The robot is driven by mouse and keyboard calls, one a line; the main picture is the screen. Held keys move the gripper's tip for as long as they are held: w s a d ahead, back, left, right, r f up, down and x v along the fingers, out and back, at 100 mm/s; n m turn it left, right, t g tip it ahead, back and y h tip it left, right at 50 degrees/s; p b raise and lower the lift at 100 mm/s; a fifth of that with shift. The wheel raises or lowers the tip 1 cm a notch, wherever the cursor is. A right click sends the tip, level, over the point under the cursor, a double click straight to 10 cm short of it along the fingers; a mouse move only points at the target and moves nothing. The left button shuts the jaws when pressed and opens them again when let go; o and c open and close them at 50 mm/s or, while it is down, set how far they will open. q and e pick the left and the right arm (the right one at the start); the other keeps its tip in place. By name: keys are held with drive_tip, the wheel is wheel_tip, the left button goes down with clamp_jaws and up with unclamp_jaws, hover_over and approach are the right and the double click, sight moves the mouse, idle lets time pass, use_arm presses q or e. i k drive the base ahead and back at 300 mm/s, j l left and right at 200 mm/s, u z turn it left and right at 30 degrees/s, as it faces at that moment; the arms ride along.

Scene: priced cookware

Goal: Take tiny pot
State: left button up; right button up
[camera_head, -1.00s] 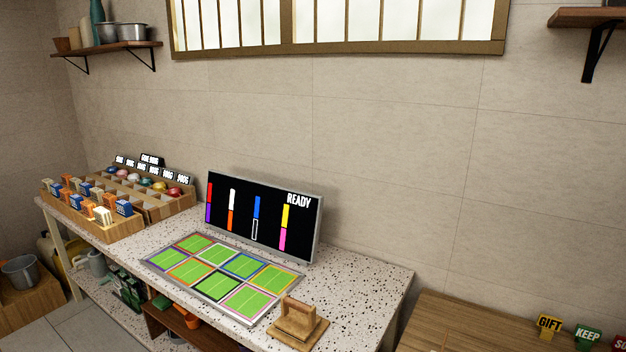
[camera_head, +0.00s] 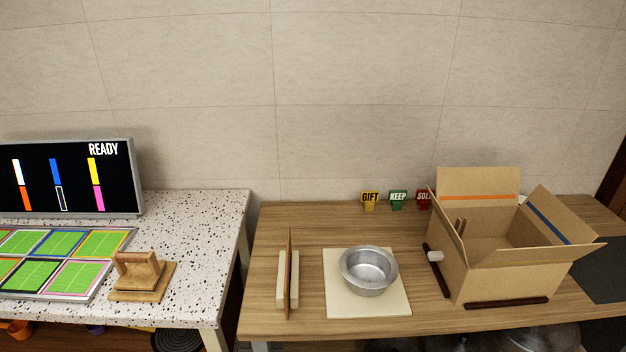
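A small silver metal pot (camera_head: 368,271) with a wide rim stands upright on a cream square board (camera_head: 341,302) on the wooden table. It looks empty. Other metal cookware (camera_head: 545,338) shows partly below the table's front edge, mostly hidden. Neither of my grippers is in view.
An open cardboard box (camera_head: 508,272) stands right of the pot, its flaps spread. A thin upright wooden panel in a pale stand (camera_head: 288,281) is left of it. GIFT (camera_head: 370,200), KEEP (camera_head: 398,199) and partly hidden red (camera_head: 424,199) signs stand behind. A speckled table (camera_head: 195,240) is at left.

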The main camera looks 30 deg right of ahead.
sight(368, 271)
drive_tip(key=z, duration=1.3)
